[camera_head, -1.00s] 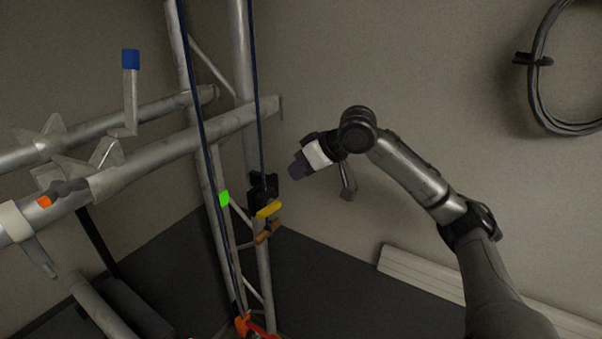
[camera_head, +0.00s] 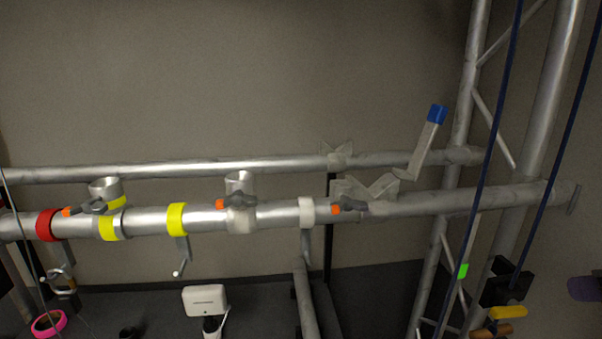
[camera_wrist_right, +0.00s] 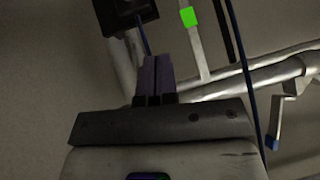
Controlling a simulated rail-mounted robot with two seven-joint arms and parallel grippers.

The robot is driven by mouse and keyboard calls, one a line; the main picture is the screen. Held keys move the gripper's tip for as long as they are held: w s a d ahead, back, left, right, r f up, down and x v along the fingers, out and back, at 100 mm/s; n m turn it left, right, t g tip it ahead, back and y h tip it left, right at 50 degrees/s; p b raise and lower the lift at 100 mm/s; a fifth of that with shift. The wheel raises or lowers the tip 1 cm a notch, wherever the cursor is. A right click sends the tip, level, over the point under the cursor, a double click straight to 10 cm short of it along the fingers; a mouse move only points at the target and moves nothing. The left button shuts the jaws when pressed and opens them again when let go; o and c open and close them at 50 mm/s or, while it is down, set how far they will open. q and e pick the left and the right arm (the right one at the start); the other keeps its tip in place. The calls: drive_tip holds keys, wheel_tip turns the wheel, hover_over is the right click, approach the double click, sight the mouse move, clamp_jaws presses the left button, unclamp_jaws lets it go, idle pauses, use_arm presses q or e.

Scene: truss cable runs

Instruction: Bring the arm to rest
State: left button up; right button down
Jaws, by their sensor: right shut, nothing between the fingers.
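My right gripper (camera_head: 586,289) shows only as its dark purple fingertips at the right edge of the head view; the rest of the arm is outside that picture. In the right wrist view the two purple fingers (camera_wrist_right: 153,77) lie together, shut, with nothing held. The gripper is apart from the truss, to the right of the black cable block (camera_head: 506,285) in the head view. My left gripper is in no view.
The truss tower (camera_head: 458,120) carries dark blue cables and a yellow handle (camera_head: 508,312). Horizontal pipes (camera_head: 270,216) with clamps and coloured bands run left. A blue-tipped bracket (camera_head: 428,138) sticks up. A white box (camera_head: 205,300) is low in the middle.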

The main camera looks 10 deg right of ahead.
wheel_tip(320, 180, down, 10)
drive_tip(key=n+h, duration=0.4)
drive_tip(key=h, duration=0.4)
drive_tip(key=s+a+f+y+p, duration=0.1)
drive_tip(key=s+a+f, duration=0.1)
drive_tip(key=a+f, duration=0.4)
drive_tip(key=s+a+f+p, duration=0.1)
drive_tip(key=s+a+f, duration=0.15)
drive_tip(key=f, duration=0.55)
drive_tip(key=s+a+f+g+y+p, duration=0.1)
drive_tip(key=s+a+f+g+y, duration=0.1)
drive_tip(key=s+a+f, duration=0.2)
drive_tip(key=s+a+f+g+y+p, duration=0.1)
drive_tip(key=s+a+f, duration=0.4)
drive_tip(key=a, duration=0.6)
drive_tip(key=s+a+f+g+y+p, duration=0.1)
drive_tip(key=s+a+f+g+y, duration=0.1)
drive_tip(key=s+a+f, duration=0.3)
drive_tip(key=s+a+y, duration=0.1)
drive_tip(key=s+a, duration=0.1)
drive_tip(key=shift+s+a+m+g, duration=0.15)
drive_tip(key=shift+a+m+g, duration=0.15)
drive_tip(key=shift+m, duration=0.1)
